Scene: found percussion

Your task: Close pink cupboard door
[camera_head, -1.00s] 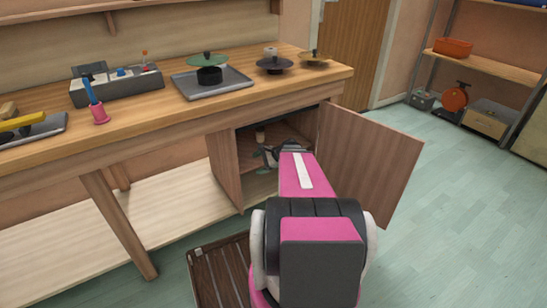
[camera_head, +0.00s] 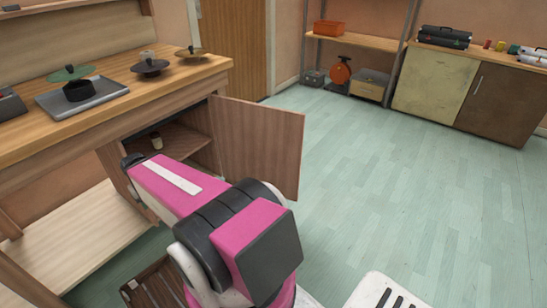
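The cupboard under the wooden counter has a pinkish-brown wood door (camera_head: 262,145) that stands wide open, swung out to the right. The cupboard's inside (camera_head: 180,140) shows a shelf with a small jar on it. My pink and black arm reaches left across the front of the cupboard's lower part. Only a dark bit of my gripper (camera_head: 133,160) shows, at the far end of the arm, left of the opening and apart from the door. Its fingers are hidden behind my arm, so I cannot see whether they are open.
A slatted dark wooden crate (camera_head: 150,285) lies on the floor below my arm. The counter (camera_head: 120,105) carries a tray and cymbal-like discs. The green floor (camera_head: 390,180) right of the door is clear. A closed cabinet (camera_head: 435,88) stands at the back right.

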